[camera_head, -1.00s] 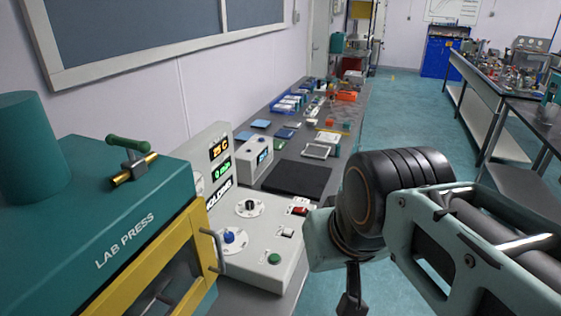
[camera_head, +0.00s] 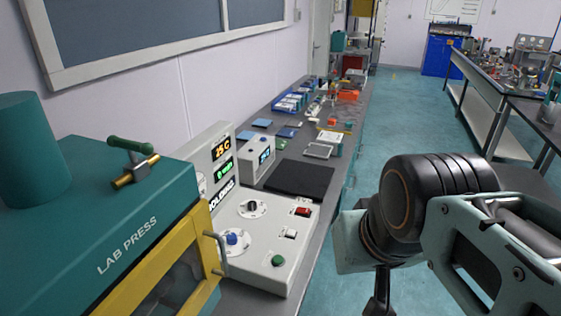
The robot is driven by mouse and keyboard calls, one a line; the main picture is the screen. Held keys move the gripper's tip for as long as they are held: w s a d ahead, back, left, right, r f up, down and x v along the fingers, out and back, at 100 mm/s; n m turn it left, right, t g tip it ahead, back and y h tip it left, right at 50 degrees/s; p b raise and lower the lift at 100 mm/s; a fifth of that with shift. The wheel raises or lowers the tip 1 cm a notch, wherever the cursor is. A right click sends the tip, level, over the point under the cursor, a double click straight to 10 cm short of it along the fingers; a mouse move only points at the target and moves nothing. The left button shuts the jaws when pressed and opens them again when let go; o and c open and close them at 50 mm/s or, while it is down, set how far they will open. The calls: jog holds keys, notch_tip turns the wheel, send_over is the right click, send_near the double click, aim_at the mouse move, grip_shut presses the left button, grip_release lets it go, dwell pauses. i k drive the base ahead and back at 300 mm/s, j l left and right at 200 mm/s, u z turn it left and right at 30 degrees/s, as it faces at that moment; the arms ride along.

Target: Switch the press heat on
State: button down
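The teal and yellow lab press (camera_head: 130,225) stands at the left. Its grey control panel (camera_head: 262,236) carries a red rocker switch (camera_head: 303,211), a small white switch (camera_head: 290,234), a black dial (camera_head: 252,207), a blue knob (camera_head: 231,238) and a green button (camera_head: 278,260). I cannot tell which of these is the heat switch, nor its position. An orange display (camera_head: 221,148) seems to read about 25 C. My gripper (camera_head: 379,301) hangs to the right of the panel, apart from it and cut off by the bottom edge. Its fingers are too dark and small to judge.
A dark mat (camera_head: 300,179) and a small instrument (camera_head: 257,157) lie beyond the panel on the grey bench. Blue bins (camera_head: 290,101) and an orange tray (camera_head: 348,95) are farther back.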

aim_at(303, 210)
jog(key=i+l+z, duration=0.1)
jog(key=i+l, duration=0.15)
jog(key=i, duration=0.2)
jog(key=i+l+z, duration=0.1)
jog(key=i, duration=0.35)
